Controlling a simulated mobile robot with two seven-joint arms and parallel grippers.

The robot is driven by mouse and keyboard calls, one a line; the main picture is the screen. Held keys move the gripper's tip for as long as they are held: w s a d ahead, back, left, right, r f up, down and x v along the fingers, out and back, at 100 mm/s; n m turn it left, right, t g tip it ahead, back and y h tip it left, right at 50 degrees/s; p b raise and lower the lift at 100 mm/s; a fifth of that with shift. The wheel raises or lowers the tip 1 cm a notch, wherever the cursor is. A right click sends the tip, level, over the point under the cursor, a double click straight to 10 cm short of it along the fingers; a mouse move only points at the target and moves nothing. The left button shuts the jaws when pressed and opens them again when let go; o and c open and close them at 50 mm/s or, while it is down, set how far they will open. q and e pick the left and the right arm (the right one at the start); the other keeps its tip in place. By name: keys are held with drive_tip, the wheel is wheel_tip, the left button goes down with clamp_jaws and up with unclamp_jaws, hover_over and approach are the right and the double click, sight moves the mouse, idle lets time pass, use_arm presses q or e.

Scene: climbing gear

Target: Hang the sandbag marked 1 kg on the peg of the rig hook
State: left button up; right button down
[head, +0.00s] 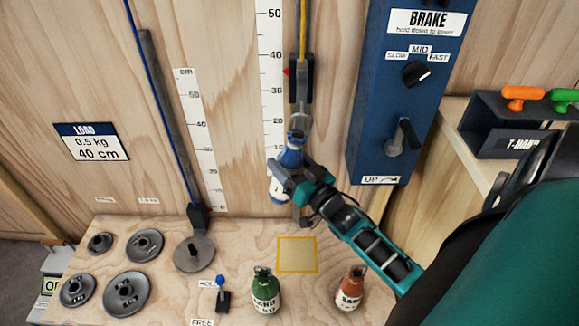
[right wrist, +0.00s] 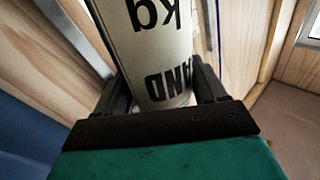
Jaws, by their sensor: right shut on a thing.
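My right gripper (head: 283,172) is shut on a blue sandbag (head: 291,157) with a white label, held upright in front of the scale board. In the right wrist view the bag's label (right wrist: 160,40) fills the space between the fingers and reads "SAND" and "kg" upside down; its number is out of sight. The grey rig hook (head: 300,124) hangs under a dark block on the yellow cord. The bag's blue top overlaps the hook's lower part in the head view; the peg is hidden, and I cannot tell whether they touch. My left gripper is not in view.
A green sandbag (head: 265,291) and an orange-brown sandbag (head: 349,289) stand on the bench, either side of a yellow-outlined square (head: 297,256). Several grey discs (head: 125,293) lie at left. The blue brake panel (head: 408,100) stands right of the hook. A small lever (head: 222,295) is in front.

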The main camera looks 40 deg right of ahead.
use_arm(q)
drive_tip(key=b, duration=0.1)
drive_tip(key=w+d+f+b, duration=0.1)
drive_tip(key=b, duration=0.1)
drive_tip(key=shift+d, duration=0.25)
use_arm(e)
drive_tip(key=w+d, duration=0.2)
drive_tip(key=w, duration=0.1)
drive_tip(key=w+d, duration=0.1)
drive_tip(key=shift+w+d+f, duration=0.25)
drive_tip(key=shift+d+f, duration=0.05)
drive_tip(key=shift+d, duration=0.05)
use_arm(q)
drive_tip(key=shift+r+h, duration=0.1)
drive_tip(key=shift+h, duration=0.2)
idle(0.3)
